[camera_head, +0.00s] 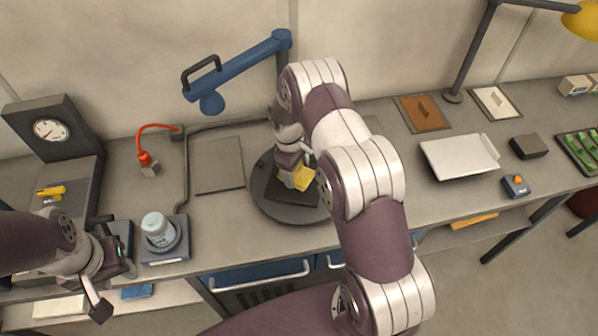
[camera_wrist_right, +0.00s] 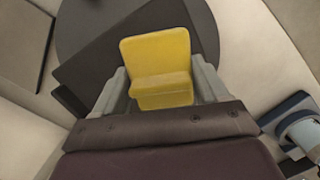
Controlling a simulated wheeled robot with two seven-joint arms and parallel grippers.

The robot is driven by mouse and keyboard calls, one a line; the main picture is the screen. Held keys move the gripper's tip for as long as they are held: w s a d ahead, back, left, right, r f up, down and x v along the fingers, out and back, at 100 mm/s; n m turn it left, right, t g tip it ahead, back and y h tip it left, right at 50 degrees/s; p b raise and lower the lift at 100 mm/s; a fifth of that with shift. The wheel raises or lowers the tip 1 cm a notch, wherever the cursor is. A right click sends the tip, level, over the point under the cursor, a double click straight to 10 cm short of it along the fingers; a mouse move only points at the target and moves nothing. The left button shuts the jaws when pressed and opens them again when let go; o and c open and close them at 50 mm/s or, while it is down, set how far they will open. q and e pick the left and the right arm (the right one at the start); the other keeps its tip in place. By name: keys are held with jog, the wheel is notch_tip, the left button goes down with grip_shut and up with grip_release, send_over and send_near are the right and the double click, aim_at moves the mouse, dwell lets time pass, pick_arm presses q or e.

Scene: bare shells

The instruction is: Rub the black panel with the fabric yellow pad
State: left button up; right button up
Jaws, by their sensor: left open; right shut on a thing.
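The yellow fabric pad (camera_head: 303,178) is held in my right gripper (camera_head: 297,172) over the round dark stand in the middle of the bench. In the right wrist view the yellow pad (camera_wrist_right: 158,62) sits between the two grey fingers. The black panel (camera_head: 290,197) lies on the round stand (camera_head: 272,210), partly hidden by the pad and my arm; it also shows in the right wrist view (camera_wrist_right: 95,62). I cannot tell whether pad and panel touch. My left gripper (camera_head: 115,285) is open and empty at the front left edge of the bench.
A jar (camera_head: 158,230) stands on a small base right of my left gripper. A blue clamp arm (camera_head: 240,68) reaches over the back of the bench. A dial gauge (camera_head: 50,130) is at the left, a white tray (camera_head: 460,157) at the right. A flat grey plate (camera_head: 219,178) lies left of the stand.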

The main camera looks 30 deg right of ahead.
jog(key=shift+w+r, duration=0.1)
jog(key=shift+r, duration=0.5)
jog(key=shift+r+p, duration=0.35)
jog(key=shift+p, duration=0.1)
jog(key=shift+d+r+p, duration=0.2)
jog(key=shift+r+p, duration=0.3)
jog(key=shift+r, duration=0.35)
jog(key=shift+s+r+p, duration=0.2)
jog(key=shift+r+p, duration=0.1)
jog(key=shift+r, duration=0.15)
pick_arm(q)
jog(key=r, duration=0.1)
jog(key=d+r, duration=0.1)
jog(key=r, duration=0.1)
jog(key=shift+s, duration=0.1)
pick_arm(e)
jog(key=shift+w+a, duration=0.1)
pick_arm(q)
jog(key=shift+d, duration=0.1)
